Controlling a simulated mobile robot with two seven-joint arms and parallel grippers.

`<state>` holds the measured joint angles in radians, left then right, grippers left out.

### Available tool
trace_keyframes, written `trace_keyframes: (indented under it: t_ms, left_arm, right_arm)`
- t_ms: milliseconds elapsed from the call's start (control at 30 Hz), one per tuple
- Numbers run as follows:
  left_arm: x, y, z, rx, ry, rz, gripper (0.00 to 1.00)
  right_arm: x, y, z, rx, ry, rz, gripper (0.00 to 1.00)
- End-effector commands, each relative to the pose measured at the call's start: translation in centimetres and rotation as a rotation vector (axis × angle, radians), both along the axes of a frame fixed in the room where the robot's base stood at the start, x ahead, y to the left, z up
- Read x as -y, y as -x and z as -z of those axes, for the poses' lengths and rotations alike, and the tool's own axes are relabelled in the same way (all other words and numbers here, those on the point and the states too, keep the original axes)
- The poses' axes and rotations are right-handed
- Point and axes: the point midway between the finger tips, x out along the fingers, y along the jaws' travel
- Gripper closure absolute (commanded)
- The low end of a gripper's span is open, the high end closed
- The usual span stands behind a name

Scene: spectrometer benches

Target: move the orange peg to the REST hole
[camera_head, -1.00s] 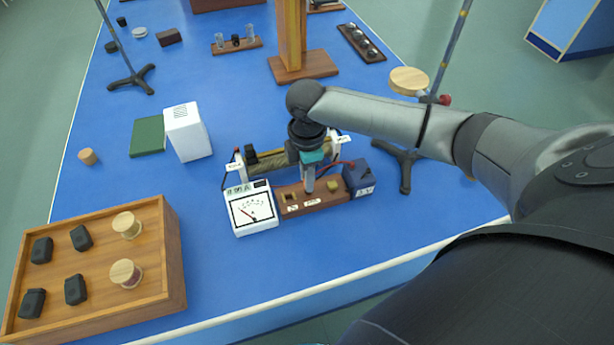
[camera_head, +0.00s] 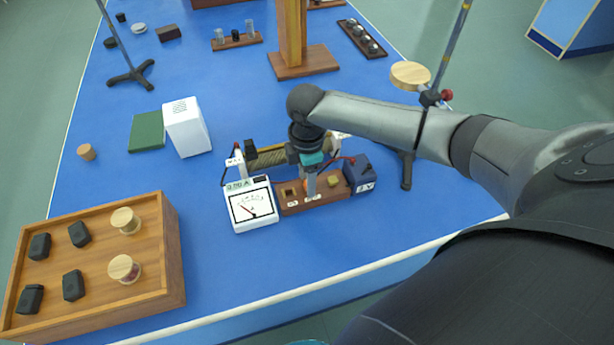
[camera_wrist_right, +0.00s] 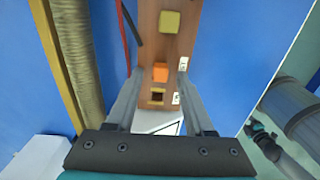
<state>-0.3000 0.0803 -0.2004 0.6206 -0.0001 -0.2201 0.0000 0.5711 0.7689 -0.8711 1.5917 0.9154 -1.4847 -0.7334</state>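The orange peg (camera_wrist_right: 160,72) stands in a brown wooden block (camera_head: 298,206). It shows in the right wrist view and is partly hidden by the fingers in the head view. My right gripper (camera_wrist_right: 161,70) is over the block, its two fingers on either side of the peg with a visible gap on each side, so it is open around it. A square hole (camera_wrist_right: 157,95) is empty beside the peg. A yellow block (camera_wrist_right: 169,22) sits farther along the wooden block. White labels (camera_wrist_right: 176,98) are too small to read. My left gripper is not in view.
A white meter (camera_head: 250,205) stands left of the block and a dark blue box (camera_head: 362,176) right of it. A coil (camera_head: 268,158) lies behind. A wooden tray (camera_head: 165,240) is at the left. The blue bench between tray and meter is clear.

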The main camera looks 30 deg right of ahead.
Motion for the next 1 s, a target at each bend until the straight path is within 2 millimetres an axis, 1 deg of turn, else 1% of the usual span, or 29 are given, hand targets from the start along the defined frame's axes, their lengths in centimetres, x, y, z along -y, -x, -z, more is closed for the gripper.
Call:
trace_keyframes:
  t_ms: [267, 367, 433, 567, 800, 900, 1000]
  left_arm:
    - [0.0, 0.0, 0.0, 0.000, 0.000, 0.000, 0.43]
    - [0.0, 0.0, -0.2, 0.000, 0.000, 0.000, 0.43]
    - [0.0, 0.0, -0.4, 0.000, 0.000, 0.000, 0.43]
    - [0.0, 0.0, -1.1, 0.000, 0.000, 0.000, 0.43]
    - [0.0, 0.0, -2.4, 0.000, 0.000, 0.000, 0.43]
    - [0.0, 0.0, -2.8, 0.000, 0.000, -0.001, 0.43]
    - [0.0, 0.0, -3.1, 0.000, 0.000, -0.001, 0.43]
  right_arm:
    - [0.0, 0.0, 0.0, 0.000, 0.000, 0.000, 0.41]
    - [0.0, 0.0, -0.5, 0.001, -0.001, 0.000, 0.41]
    - [0.0, -0.1, -1.3, 0.002, -0.001, 0.001, 0.41]
    - [0.0, -0.1, -3.9, 0.004, 0.000, 0.000, 0.41]
    - [0.0, -0.1, -9.8, 0.005, 0.000, -0.001, 0.41]
    - [0.0, -0.1, -11.9, 0.005, 0.000, 0.000, 0.41]
    - [0.0, 0.0, -13.5, 0.002, 0.000, -0.001, 0.41]
